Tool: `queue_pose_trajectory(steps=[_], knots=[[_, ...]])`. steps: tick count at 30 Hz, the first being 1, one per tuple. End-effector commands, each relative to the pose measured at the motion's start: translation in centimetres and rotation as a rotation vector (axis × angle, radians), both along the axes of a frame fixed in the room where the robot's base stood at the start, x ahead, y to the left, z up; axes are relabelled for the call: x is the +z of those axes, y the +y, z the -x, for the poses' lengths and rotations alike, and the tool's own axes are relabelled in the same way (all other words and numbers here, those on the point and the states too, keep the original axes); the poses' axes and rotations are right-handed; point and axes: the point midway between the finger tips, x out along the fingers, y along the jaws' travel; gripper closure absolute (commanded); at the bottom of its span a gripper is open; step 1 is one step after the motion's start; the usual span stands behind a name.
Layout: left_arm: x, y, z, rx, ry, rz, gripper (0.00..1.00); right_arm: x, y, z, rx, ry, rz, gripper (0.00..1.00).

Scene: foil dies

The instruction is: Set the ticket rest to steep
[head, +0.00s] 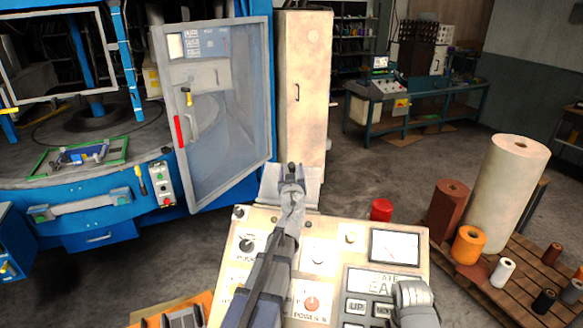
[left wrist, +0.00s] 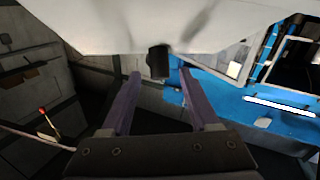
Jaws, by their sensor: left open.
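The ticket rest seems to be the pale tilted plate (head: 312,184) at the back edge of the control console (head: 334,232). In the left wrist view a pale panel (left wrist: 110,22) fills the top, with a dark knob (left wrist: 158,60) below its edge. My left gripper (head: 291,174) reaches over the console to the plate and covers its middle. In the left wrist view the gripper (left wrist: 160,76) is open, its two purple fingers spread, with the knob just beyond and between the tips. I cannot tell whether they touch it. A grey part of my right arm shows at lower right.
The console carries dials, a gauge (head: 395,246) and a red knob (head: 311,303). A red cylinder (head: 381,210) stands behind it. A blue machine with an open glazed door (head: 222,120) is at left, a tall cabinet (head: 303,90) behind, and rolls on a pallet (head: 480,262) at right.

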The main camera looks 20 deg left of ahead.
Motion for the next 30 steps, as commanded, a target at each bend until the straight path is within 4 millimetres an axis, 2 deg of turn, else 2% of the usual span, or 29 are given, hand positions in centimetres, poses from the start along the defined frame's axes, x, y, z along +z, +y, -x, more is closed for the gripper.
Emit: queue_pose_trajectory(steps=[1, 4, 14, 30], knots=[[0.0, 0.5, -1.2, 0.0, 0.0, 0.0, 0.39, 0.0, 0.0, 0.0, 0.0, 0.0, 0.0, 0.5], [0.0, 0.9, -2.1, -0.001, 0.0, 0.0, 0.39, 0.0, 0.0, 0.0, 0.0, 0.0, 0.0, 0.5], [0.0, 1.1, -2.4, -0.001, 0.0, 0.0, 0.4, 0.0, 0.0, 0.0, 0.0, 0.0, 0.0, 0.5], [0.0, 1.1, -2.4, -0.001, 0.0, 0.0, 1.0, 0.0, 0.0, 0.0, 0.0, 0.0, 0.0, 0.5]])
